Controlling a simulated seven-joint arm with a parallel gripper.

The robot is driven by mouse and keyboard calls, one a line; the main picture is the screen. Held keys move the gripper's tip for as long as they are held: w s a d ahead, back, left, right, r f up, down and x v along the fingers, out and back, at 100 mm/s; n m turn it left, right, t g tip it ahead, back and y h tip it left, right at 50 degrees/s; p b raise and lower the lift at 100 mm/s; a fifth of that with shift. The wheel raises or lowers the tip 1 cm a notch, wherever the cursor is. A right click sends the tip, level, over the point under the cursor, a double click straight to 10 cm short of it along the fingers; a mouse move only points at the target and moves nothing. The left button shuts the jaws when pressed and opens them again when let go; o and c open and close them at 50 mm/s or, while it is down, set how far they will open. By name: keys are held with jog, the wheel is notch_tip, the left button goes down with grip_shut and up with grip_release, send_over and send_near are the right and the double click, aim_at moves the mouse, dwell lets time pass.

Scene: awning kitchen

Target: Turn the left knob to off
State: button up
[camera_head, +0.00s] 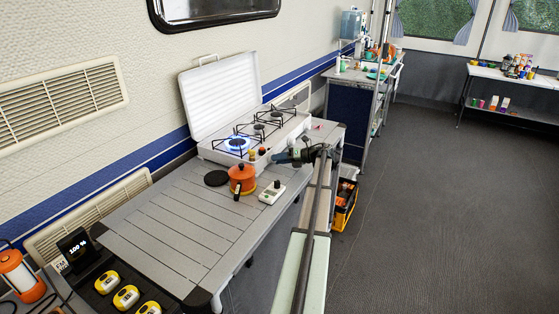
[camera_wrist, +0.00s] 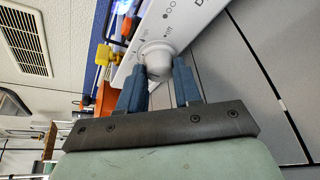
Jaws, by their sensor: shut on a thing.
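The white camping stove (camera_head: 225,155) stands on the slatted table with its lid up. A blue flame (camera_head: 237,142) burns at its left burner. In the wrist view, a round white knob (camera_wrist: 156,58) sticks out of the stove's white front panel (camera_wrist: 185,22), which has small printed marks. My gripper (camera_wrist: 159,72) has one blue finger on each side of this knob and is shut on it. In the head view, my gripper (camera_head: 281,157) is at the stove's front edge. The held knob is hidden there, and I cannot tell which knob it is.
An orange pot (camera_head: 242,180), a black disc (camera_head: 216,178) and a small white device (camera_head: 271,193) lie on the table in front of the stove. The table's left part (camera_head: 170,232) is clear. An orange lantern (camera_head: 20,275) and several yellow objects are at the near left.

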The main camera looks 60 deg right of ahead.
dwell(0.4)
jog(key=o, duration=1)
jog(key=shift+o, duration=0.2)
